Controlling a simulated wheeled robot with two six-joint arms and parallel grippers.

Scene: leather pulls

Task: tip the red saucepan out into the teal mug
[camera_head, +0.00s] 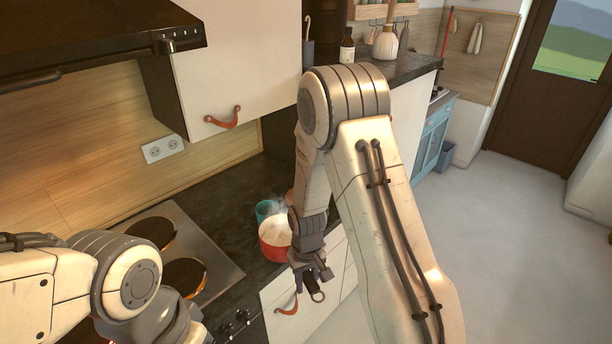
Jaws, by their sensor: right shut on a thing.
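The red saucepan (272,252) is over the dark worktop near its front edge, with a pale content or interior showing and faint steam above. It looks roughly level. The teal mug (264,208) stands on the worktop just behind the saucepan, partly hidden by it. My right gripper (312,276) is shut on the saucepan's dark handle, whose end ring shows past the fingers. I cannot tell whether the pan touches the worktop. My left arm comes in at the lower left; its gripper is not in view.
A hob (170,250) with dark round plates lies left of the pan. A white wall cupboard (225,70) with a leather pull and a dark hood (90,35) hang above. A brownish item behind the right wrist is mostly hidden. Open floor lies right.

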